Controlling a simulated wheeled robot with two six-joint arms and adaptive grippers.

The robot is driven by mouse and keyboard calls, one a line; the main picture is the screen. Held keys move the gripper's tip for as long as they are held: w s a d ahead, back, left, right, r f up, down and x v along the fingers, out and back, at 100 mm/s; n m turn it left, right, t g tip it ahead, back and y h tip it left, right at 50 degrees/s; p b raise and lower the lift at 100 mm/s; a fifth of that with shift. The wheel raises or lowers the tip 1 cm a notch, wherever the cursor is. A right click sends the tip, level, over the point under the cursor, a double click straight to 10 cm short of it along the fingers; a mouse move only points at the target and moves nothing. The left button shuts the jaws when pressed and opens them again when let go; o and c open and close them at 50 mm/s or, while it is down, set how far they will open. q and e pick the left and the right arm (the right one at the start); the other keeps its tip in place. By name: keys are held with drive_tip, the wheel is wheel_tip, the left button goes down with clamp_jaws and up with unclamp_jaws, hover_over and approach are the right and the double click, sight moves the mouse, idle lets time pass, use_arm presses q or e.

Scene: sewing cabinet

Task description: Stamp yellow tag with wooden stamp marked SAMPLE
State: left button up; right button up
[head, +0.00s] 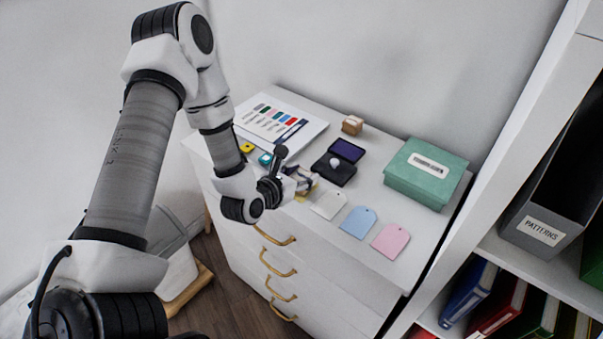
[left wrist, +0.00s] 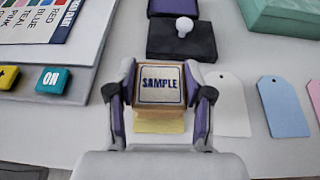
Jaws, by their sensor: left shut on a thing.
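My left gripper (left wrist: 160,100) is shut on the wooden stamp marked SAMPLE (left wrist: 160,84); the label faces the wrist camera. The yellow tag (left wrist: 159,126) shows just below the stamp in the left wrist view, mostly hidden by it. I cannot tell whether the stamp touches the tag. In the head view the left gripper (head: 300,184) is over the cabinet's front edge, and a sliver of the yellow tag (head: 300,199) shows beside it. An open ink pad (head: 334,170) with a dark purple lid lies just behind the gripper. My right gripper is not in view.
White (head: 328,204), blue (head: 359,222) and pink (head: 390,241) tags lie in a row to the right. A green box (head: 427,173) stands at the right, another wooden stamp (head: 352,125) at the back. A color chart (head: 275,122) and small yellow and teal blocks lie left.

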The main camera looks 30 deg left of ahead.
use_arm(q)
drive_tip(key=shift+s+r, duration=0.1)
drive_tip(key=shift+r, duration=0.05)
drive_tip(key=shift+f+b, duration=0.4)
drive_tip(key=shift+f, duration=0.05)
idle(0.6)
idle(0.5)
drive_tip(key=shift+r+p, duration=2)
drive_tip(key=shift+r, duration=1.6)
